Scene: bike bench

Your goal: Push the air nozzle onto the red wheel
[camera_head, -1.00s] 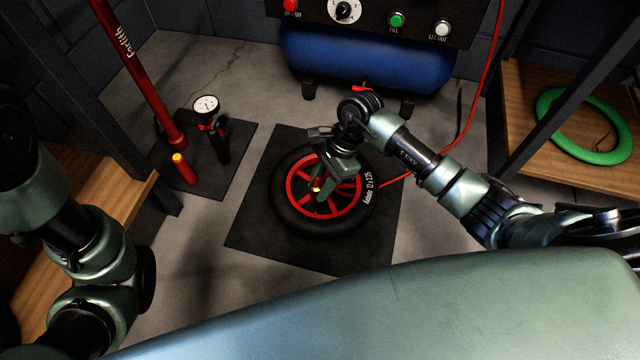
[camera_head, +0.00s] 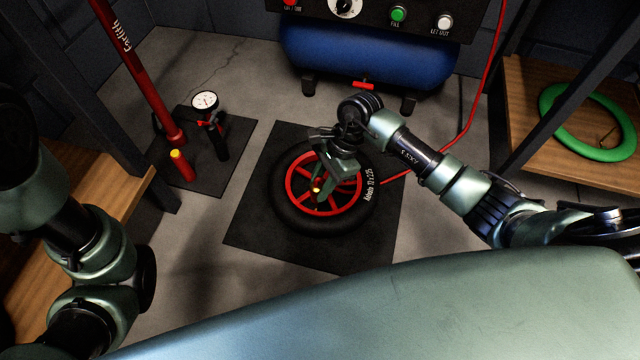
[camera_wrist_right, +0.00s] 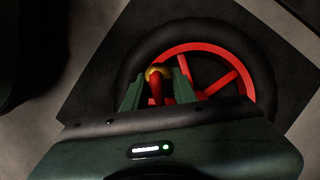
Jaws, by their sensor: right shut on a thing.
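The red wheel (camera_head: 294,184) with its black tyre lies flat on a dark mat in the middle of the head view. It also shows in the right wrist view (camera_wrist_right: 237,62). My right gripper (camera_head: 322,186) points down over the wheel's spokes. In the right wrist view my right gripper (camera_wrist_right: 157,88) is shut on the air nozzle (camera_wrist_right: 156,90), a red piece with a yellow tip. The yellow tip shows inside the rim. Whether the nozzle touches the wheel's valve is hidden. My left arm is at the left edge; its gripper is not in view.
A blue compressor tank (camera_head: 365,55) with a button panel stands behind, and a red hose (camera_head: 470,125) runs down its right side. A red pump (camera_head: 140,75) and a gauge (camera_head: 206,102) stand left on a mat. A green tyre (camera_head: 560,135) lies on the right shelf.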

